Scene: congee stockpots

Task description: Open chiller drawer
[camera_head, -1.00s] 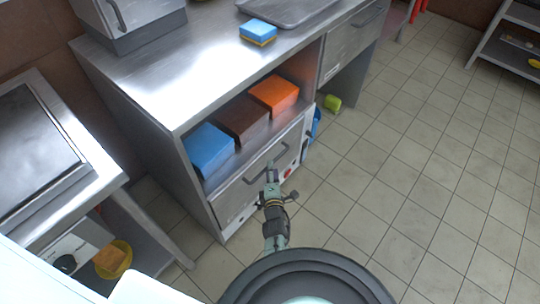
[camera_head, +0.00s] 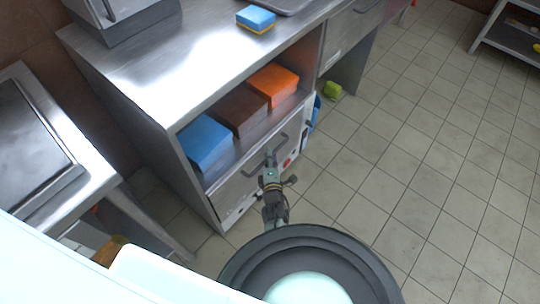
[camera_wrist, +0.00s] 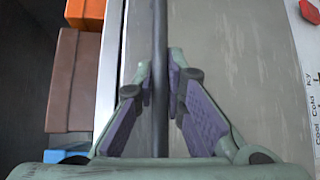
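The chiller drawer (camera_head: 242,187) is the grey front low in the steel counter, below the open shelf. It looks flush with the cabinet. Its dark bar handle (camera_head: 279,149) runs along the front and crosses the wrist view (camera_wrist: 160,30) from top to bottom. My gripper (camera_head: 271,160) is at the handle. In the wrist view my fingers (camera_wrist: 161,66) stand on both sides of the bar, with their tips against it or very nearly so. The gripper hides part of the handle and drawer front.
Blue (camera_head: 205,143), brown (camera_head: 238,114) and orange (camera_head: 273,84) boxes sit on the shelf above the drawer. A labelled panel (camera_wrist: 308,80) lies beside the drawer front. A steel side table (camera_head: 95,165) is at left. The tiled floor (camera_head: 400,170) at right is clear.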

